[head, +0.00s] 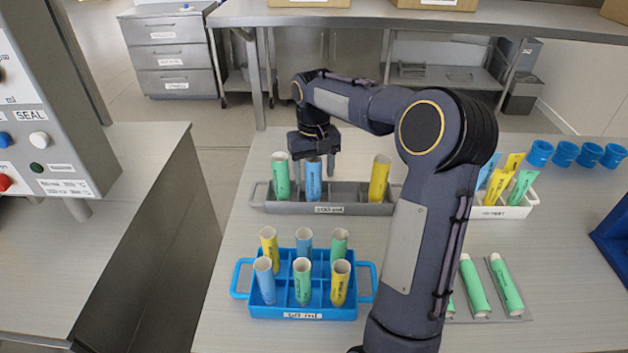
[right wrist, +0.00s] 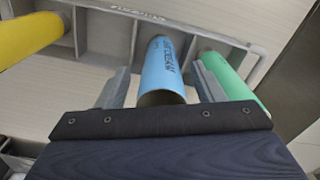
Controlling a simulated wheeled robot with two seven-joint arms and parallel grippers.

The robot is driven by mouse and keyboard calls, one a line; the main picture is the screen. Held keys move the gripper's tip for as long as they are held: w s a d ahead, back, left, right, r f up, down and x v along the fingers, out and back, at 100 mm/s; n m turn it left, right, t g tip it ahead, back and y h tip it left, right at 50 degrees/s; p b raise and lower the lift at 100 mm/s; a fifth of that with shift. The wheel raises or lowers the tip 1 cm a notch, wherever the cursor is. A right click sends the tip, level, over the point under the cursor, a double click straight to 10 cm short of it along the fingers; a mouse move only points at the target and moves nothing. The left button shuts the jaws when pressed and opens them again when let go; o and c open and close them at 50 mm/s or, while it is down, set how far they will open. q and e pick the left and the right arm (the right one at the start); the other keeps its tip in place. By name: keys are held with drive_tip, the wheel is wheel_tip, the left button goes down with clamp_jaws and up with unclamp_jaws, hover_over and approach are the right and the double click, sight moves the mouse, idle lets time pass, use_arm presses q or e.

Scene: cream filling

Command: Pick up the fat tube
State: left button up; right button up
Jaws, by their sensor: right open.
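My right gripper (head: 314,148) points down over the blue tube. In the right wrist view the open fingers (right wrist: 163,85) lie on either side of the blue tube's (right wrist: 164,62) upper end, with gaps visible. The green tube (right wrist: 225,75) is close beside one finger, and the yellow tube (right wrist: 30,38) is farther off. My left gripper is not in view.
At right are a white bin of tubes (head: 515,211), green tubes lying flat (head: 506,287) and blue cups (head: 565,153). A machine with buttons (head: 45,120) stands at left. My right arm hides part of the table.

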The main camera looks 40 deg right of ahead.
drive_tip(key=shift+f, duration=0.55)
drive_tip(key=c, duration=1)
drive_tip(key=shift+r, duration=0.1)
drive_tip(key=shift+c, duration=0.2)
